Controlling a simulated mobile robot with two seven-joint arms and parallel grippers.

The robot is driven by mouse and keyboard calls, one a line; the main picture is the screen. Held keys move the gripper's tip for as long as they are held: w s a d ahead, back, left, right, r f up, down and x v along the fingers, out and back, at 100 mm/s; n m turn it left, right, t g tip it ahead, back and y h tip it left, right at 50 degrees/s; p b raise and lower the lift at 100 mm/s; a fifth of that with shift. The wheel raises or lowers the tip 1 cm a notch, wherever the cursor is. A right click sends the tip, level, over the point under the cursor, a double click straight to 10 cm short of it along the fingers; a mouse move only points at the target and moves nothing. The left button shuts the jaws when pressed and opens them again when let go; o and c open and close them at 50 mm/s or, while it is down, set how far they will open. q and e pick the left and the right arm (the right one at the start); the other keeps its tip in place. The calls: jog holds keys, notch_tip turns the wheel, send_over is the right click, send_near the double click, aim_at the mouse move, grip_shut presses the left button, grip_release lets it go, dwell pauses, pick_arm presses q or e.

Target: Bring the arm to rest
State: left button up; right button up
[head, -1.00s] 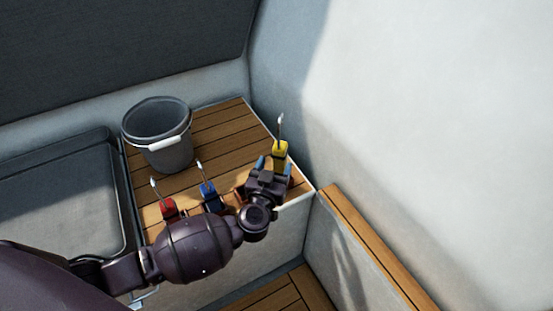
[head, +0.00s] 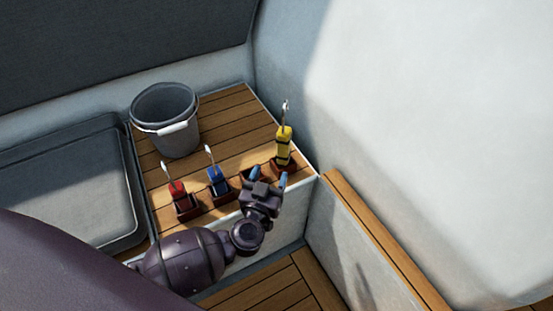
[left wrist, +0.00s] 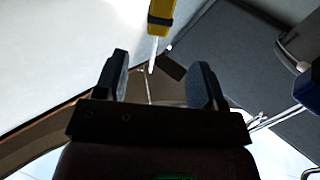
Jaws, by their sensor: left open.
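My left gripper (head: 269,181) is open and empty at the front edge of the wooden bench top. It is just in front of the yellow-handled tool (head: 284,146) and apart from it. That tool stands upright in a reddish-brown holder (head: 284,167), its metal end up. In the left wrist view, my two open fingers (left wrist: 158,78) have clear space between them. The yellow tool (left wrist: 161,20) shows beyond them there. My right gripper is not in view.
A blue-handled tool (head: 219,181) and a red-handled tool (head: 180,196) stand in holders to the left. A grey bucket (head: 166,125) is behind them. Another holder is partly hidden by my gripper. A pale wall (head: 430,120) rises at right.

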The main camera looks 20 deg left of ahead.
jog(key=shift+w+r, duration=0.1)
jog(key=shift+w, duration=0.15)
